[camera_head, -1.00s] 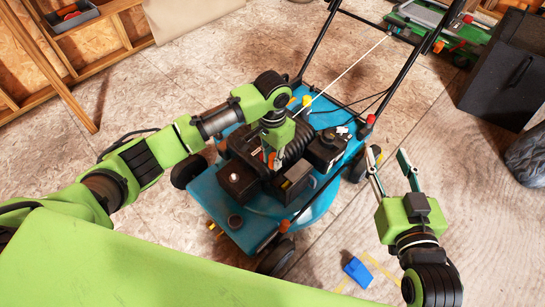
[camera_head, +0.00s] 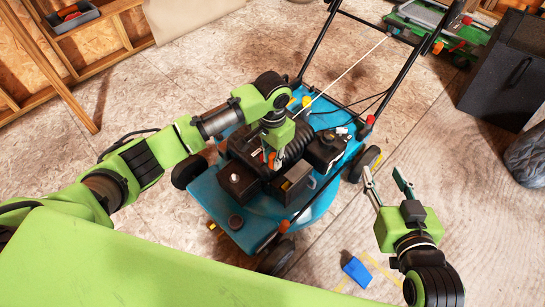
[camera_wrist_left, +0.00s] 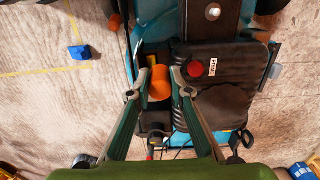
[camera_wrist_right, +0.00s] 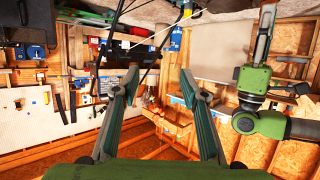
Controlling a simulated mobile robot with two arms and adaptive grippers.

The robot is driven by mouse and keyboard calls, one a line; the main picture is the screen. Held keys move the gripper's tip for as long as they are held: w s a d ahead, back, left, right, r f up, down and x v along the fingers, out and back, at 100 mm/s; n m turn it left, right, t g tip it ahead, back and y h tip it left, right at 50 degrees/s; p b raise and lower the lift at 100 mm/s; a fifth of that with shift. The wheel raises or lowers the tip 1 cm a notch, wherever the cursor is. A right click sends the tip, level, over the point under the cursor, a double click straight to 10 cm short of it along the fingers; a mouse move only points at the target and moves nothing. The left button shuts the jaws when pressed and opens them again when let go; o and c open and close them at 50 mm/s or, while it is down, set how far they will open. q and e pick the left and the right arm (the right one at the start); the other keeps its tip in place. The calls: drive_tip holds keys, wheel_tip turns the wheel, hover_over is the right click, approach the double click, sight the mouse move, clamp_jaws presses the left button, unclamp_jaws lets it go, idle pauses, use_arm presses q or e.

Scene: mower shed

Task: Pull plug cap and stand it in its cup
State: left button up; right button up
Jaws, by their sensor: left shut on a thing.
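My left gripper (camera_head: 270,155) reaches down over the front of the blue mower (camera_head: 205,197). In the left wrist view its fingers (camera_wrist_left: 160,74) are shut on an orange rounded piece, which I take as the plug cap (camera_wrist_left: 160,88). The cap is at the black engine; I cannot tell if it is still seated. My right gripper (camera_head: 382,171) is open and empty, right of the mower; its parted fingers also show in the right wrist view (camera_wrist_right: 160,78). I cannot pick out the cup for certain.
A small blue block-like thing (camera_head: 357,271) lies on the floor by yellow tape, near the front. The mower's black handle bars (camera_head: 315,45) rise behind the engine. A black box (camera_head: 508,75) stands at the right. Floor between mower and right gripper is clear.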

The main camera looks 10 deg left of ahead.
use_arm(q)
drive_tip(key=shift+r+p, duration=0.35)
drive_tip(key=shift+p, duration=0.15)
drive_tip(key=shift+r+p, duration=0.35)
drive_tip(key=shift+p, duration=0.1)
drive_tip(key=shift+r+p, duration=0.4)
drive_tip(key=shift+p, duration=0.25)
drive_tip(key=shift+r+p, duration=0.4)
drive_tip(key=shift+p, duration=0.2)
use_arm(e)
drive_tip(key=s+d+f+g+h, duration=0.1)
drive_tip(key=s+d+f+g, duration=0.2)
drive_tip(key=s+f+g, duration=0.2)
drive_tip(key=s+d+f+g+h, duration=0.1)
drive_tip(key=s+d+f+g, duration=0.2)
drive_tip(key=s, duration=0.9)
drive_tip(key=shift+f+m+g+h, duration=0.35)
drive_tip(key=shift+f+g, duration=0.65)
drive_tip(key=shift+f, duration=0.5)
